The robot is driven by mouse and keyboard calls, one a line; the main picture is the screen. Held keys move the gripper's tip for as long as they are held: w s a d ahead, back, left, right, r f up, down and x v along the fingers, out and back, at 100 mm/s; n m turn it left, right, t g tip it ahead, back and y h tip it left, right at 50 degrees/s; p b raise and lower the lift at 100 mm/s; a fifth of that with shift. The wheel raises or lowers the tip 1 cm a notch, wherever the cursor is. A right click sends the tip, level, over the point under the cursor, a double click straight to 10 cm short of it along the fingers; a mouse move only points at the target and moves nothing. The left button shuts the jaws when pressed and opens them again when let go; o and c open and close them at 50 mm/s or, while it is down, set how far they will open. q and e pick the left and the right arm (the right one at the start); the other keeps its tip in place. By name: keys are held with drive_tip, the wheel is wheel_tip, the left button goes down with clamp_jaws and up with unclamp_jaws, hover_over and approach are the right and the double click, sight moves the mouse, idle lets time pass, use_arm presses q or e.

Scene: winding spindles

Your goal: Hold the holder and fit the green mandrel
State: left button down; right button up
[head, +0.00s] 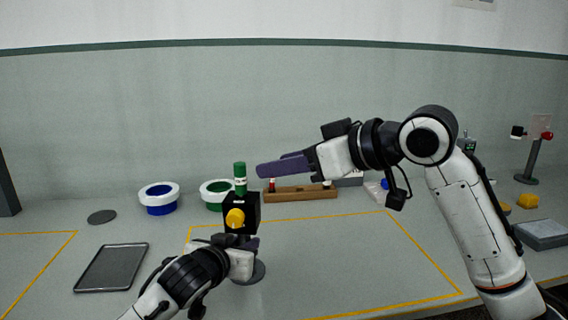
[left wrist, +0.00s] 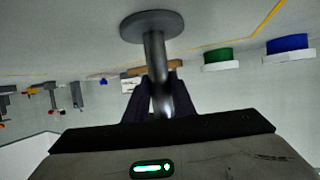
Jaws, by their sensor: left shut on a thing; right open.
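The holder has a black block (head: 241,213) with a yellow knob (head: 235,219) on its front, on a post with a round grey base (head: 250,273). The green mandrel (head: 240,178), with a pale band, stands upright at the top of the block; its lower end is hidden, so I cannot tell how deep it sits. My left gripper (head: 252,244) is shut on the holder's post. In the left wrist view the grey post (left wrist: 158,75) runs between the fingers to the round base (left wrist: 152,25). My right gripper (head: 264,170) is open, just right of the mandrel and apart from it.
A white ring with blue (head: 160,208) and a white ring with green (head: 215,204) stand behind, left of the holder. A wooden rack (head: 300,195) is behind on the right. A dark tray (head: 112,268) lies left.

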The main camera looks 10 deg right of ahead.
use_arm(q)
drive_tip(key=c, duration=1.4)
unclamp_jaws()
